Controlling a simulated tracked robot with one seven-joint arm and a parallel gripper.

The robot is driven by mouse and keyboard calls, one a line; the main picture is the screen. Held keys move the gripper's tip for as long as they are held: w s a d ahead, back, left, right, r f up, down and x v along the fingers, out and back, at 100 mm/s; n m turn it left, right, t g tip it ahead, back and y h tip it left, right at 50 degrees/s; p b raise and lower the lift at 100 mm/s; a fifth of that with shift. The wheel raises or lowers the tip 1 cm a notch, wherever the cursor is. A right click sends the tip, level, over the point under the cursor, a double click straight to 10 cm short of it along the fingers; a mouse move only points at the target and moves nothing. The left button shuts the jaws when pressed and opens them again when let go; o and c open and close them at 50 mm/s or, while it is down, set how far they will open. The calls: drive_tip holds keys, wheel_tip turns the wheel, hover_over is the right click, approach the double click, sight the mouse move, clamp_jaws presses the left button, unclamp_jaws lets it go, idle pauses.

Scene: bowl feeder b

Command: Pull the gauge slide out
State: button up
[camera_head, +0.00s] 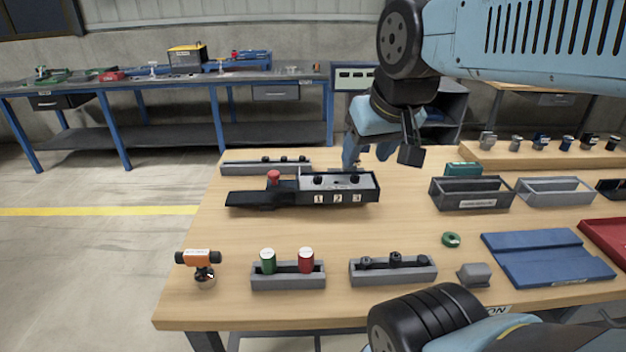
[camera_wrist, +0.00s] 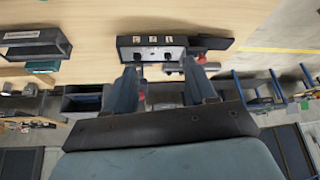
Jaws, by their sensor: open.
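The gauge fixture (camera_head: 340,197) is a dark block on the wooden bench with a grey top, two black knobs and labels 1, 2, 3 on its front. A flat black part (camera_head: 246,198) extends from its left side, with a red knob (camera_head: 273,177) standing by it. I cannot tell exactly which part is the slide. My gripper (camera_head: 364,160) is open and empty behind the fixture's right end. In the wrist view the fingers (camera_wrist: 160,70) are spread, with the fixture (camera_wrist: 152,48) beyond the tips and the red knob (camera_wrist: 201,59) beside the right finger.
A low grey rail with black knobs (camera_head: 266,167) lies behind the fixture. Grey bins (camera_head: 470,198) stand right. In front are a holder with green and red cylinders (camera_head: 289,280), another knob holder (camera_head: 392,273) and an orange tool (camera_head: 199,258). Bench left of the fixture is clear.

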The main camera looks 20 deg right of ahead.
drive_tip(key=shift+o, duration=0.4)
drive_tip(key=m+g, duration=0.6)
drive_tip(key=m, duration=0.6)
hover_over(274, 173)
wheel_tip(274, 173, down, 4)
drive_tip(key=r, duration=0.1)
wheel_tip(274, 173, down, 14)
drive_tip(key=shift+w+r, duration=0.1)
drive_tip(key=shift+c, duration=0.2)
clamp_jaws()
